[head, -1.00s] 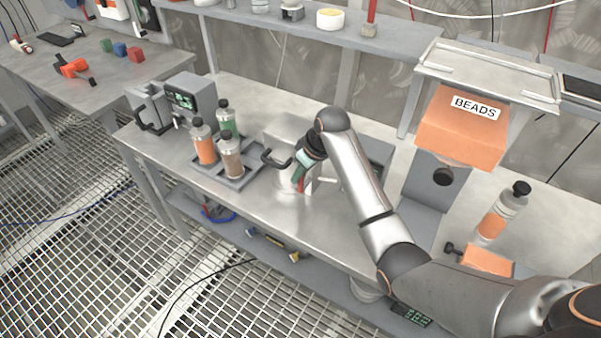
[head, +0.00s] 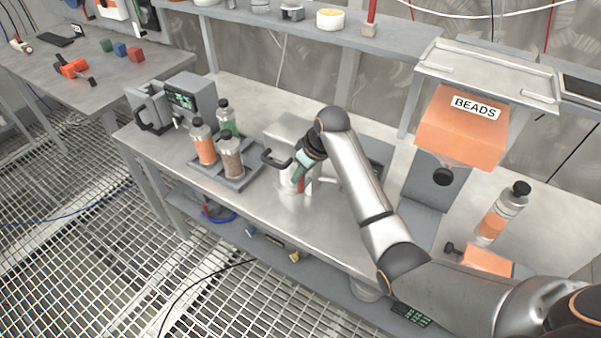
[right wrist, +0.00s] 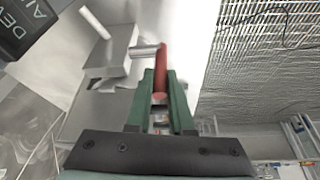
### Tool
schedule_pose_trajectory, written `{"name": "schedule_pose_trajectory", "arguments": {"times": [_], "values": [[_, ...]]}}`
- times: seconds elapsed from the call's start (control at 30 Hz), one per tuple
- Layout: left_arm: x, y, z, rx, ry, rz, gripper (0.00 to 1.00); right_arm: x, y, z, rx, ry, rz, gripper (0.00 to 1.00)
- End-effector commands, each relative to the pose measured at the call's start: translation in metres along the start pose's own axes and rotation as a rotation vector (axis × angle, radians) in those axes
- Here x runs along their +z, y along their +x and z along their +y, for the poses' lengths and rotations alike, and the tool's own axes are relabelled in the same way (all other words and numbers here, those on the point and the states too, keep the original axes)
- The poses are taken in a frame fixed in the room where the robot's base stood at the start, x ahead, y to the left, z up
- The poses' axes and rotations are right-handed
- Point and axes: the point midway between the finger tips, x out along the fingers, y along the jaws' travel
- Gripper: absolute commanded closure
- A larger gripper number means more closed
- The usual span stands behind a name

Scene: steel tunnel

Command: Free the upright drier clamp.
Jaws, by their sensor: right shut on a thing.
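The drier appears to be the pale metal housing (head: 283,133) with a black handle (head: 275,161), on the bench in the middle of the head view. My right gripper (head: 300,178) is at its front side, beside the handle. In the right wrist view, my right gripper (right wrist: 162,98) has its green fingers shut on a red lever (right wrist: 161,62), which I take for the clamp's handle. The lever's far end stands beyond the fingertips, near a grey metal block (right wrist: 112,65). My forearm and the fingers hide most of the clamp in the head view. My left gripper is out of view.
A tray (head: 237,182) with several capped bottles stands left of the drier. A shelf (head: 300,30) runs along the back. Bare bench (head: 255,202) lies in front.

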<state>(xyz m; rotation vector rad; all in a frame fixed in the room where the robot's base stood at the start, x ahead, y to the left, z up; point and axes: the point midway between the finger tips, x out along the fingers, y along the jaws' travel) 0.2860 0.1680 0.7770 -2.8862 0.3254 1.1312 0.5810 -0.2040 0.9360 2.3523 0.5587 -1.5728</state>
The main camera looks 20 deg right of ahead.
Motion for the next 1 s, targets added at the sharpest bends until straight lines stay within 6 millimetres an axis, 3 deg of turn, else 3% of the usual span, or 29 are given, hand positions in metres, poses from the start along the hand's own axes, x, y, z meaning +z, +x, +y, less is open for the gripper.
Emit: {"name": "schedule_pose_trajectory", "arguments": {"times": [0.37,1.0], "values": [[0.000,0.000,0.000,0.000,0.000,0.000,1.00,0.006,-0.002,0.002,-0.012,0.007,0.078,1.00],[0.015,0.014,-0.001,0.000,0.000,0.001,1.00,0.033,-0.001,0.007,-0.090,0.039,0.506,1.00]]}}
